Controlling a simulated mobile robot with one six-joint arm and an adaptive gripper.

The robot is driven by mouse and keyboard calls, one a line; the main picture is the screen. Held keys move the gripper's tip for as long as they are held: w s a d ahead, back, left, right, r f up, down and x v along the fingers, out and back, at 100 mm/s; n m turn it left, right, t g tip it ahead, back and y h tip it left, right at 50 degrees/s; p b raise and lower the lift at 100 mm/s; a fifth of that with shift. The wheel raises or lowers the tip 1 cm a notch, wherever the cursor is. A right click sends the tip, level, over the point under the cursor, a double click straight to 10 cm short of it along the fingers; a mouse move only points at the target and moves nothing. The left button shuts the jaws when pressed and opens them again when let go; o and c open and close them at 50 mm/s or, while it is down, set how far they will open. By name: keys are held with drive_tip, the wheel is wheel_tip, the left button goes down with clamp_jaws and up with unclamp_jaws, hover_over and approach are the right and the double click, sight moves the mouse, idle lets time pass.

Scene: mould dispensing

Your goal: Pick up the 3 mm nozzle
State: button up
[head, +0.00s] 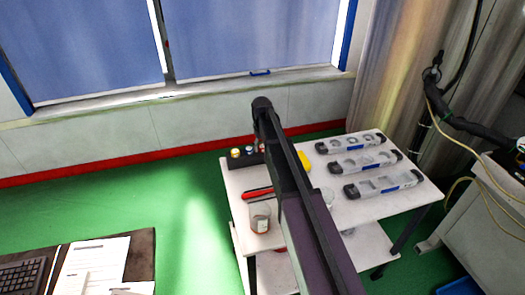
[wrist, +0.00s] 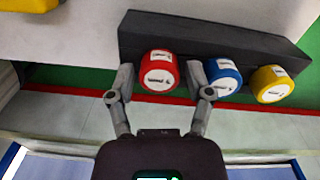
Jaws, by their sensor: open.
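In the wrist view three round-capped nozzles sit in a row on a dark rack (wrist: 215,35): a red one (wrist: 158,71), a blue one (wrist: 222,77) and a yellow one (wrist: 271,84). Their white labels are too small to read, so I cannot tell which is the 3 mm nozzle. My gripper (wrist: 160,76) is open, with one finger on each side of the red nozzle. The right finger lies in the gap between red and blue. I cannot tell whether either finger touches. In the head view my arm hides the gripper and part of the rack.
A white table (head: 375,208) carries three clear moulds with dark ends (head: 350,143) (head: 365,162) (head: 384,183) at its right. A wall with windows is behind.

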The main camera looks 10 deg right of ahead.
clamp_jaws()
drive_tip(key=shift+r, duration=0.1)
wheel_tip(320, 180, up, 10)
drive_tip(key=p, duration=1)
